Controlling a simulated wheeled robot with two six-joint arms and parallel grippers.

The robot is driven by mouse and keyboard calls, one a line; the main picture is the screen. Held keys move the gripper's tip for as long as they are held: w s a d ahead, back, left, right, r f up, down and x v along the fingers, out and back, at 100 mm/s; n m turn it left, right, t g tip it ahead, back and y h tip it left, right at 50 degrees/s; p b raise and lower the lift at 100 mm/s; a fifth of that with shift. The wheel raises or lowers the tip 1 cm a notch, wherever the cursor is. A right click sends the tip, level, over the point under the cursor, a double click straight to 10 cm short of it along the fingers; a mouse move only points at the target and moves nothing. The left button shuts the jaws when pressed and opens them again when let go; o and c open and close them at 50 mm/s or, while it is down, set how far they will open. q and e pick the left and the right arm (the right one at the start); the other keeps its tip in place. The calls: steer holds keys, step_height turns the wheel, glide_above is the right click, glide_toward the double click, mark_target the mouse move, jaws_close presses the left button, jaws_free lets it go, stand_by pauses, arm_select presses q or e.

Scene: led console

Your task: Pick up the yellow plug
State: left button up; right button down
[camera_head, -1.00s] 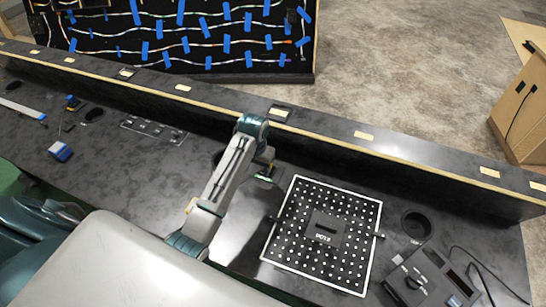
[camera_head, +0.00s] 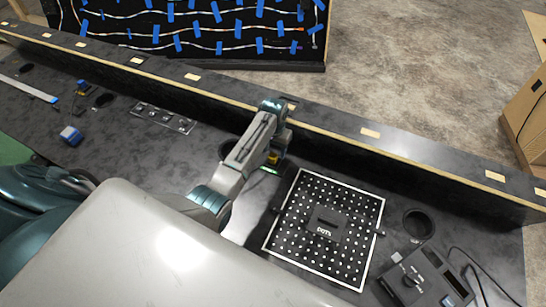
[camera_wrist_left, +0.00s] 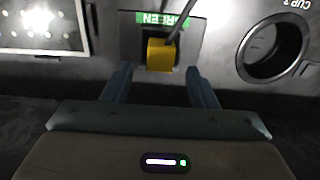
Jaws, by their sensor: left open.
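The yellow plug (camera_wrist_left: 160,55) shows in the left wrist view, at a dark square by a green label reading "GREEN" (camera_wrist_left: 163,19). A dark cable rises from the plug. My left gripper (camera_wrist_left: 160,72) is open, its two fingers on either side of the plug with gaps visible. In the head view a small yellow piece of the plug (camera_head: 273,157) shows beside the end of my left arm, which hides much of that spot. I cannot tell from the head view how high the fingers are. My right gripper is not in view.
A round cup hole (camera_wrist_left: 272,50) lies right of the plug in the wrist view. The white-dotted DOTS panel (camera_head: 300,250) and a dark control box (camera_head: 430,280) are to the right on the console. A raised ledge (camera_head: 400,150) runs behind. A blue-and-white plug (camera_head: 70,135) lies left.

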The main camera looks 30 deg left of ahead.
arm_select(q)
steer(key=shift+f, duration=1.3)
steer(key=c, duration=1.1)
steer(key=shift+r, duration=0.1)
